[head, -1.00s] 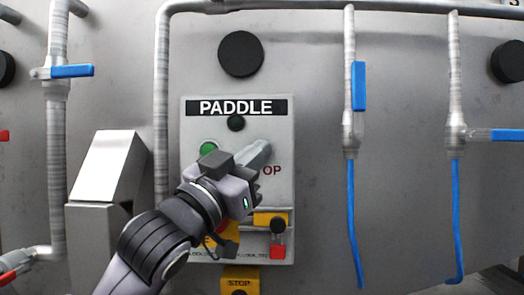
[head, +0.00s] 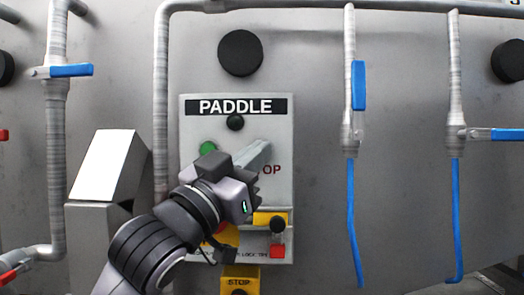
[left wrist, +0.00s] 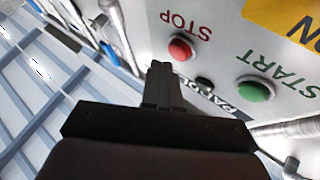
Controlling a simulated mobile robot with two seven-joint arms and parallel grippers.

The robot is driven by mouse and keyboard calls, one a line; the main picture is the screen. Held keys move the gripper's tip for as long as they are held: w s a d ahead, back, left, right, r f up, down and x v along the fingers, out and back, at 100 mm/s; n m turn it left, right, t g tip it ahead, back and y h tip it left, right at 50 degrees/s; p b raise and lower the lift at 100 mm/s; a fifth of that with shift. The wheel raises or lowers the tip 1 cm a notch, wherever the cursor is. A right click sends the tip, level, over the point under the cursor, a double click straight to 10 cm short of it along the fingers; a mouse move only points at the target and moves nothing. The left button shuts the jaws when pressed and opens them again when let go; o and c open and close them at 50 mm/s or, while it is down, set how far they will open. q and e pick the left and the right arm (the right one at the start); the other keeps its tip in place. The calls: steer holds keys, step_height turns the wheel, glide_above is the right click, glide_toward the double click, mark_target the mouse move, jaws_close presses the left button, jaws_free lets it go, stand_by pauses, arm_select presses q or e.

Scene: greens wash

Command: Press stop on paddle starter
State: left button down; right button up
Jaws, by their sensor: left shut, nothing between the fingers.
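The paddle starter is a light grey panel (head: 210,130) headed PADDLE on the wall. Its green START button (head: 208,148) shows left of my left gripper, and also in the left wrist view (left wrist: 256,88). The red STOP button (left wrist: 181,47) shows in the left wrist view, just beyond and right of the fingertips; in the head view my gripper hides it. My left gripper (head: 263,150) is shut and empty in front of the panel, and its fingers (left wrist: 160,70) show in the left wrist view. I cannot tell whether they touch the button. My right gripper is not in view.
A yellow lockout piece with a red tag (head: 278,250) sits low on the panel, right of my gripper. A yellow STOP tag (head: 239,283) is below. Pipes with blue-handled valves (head: 358,86) stand right. A metal box (head: 105,170) juts out left.

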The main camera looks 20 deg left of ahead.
arm_select(q)
steer(key=s, duration=0.1)
steer(key=s+d, duration=0.1)
steer(key=s, duration=0.3)
steer(key=shift+d+p, duration=0.25)
steer(key=shift+p, duration=0.05)
stand_by(0.7)
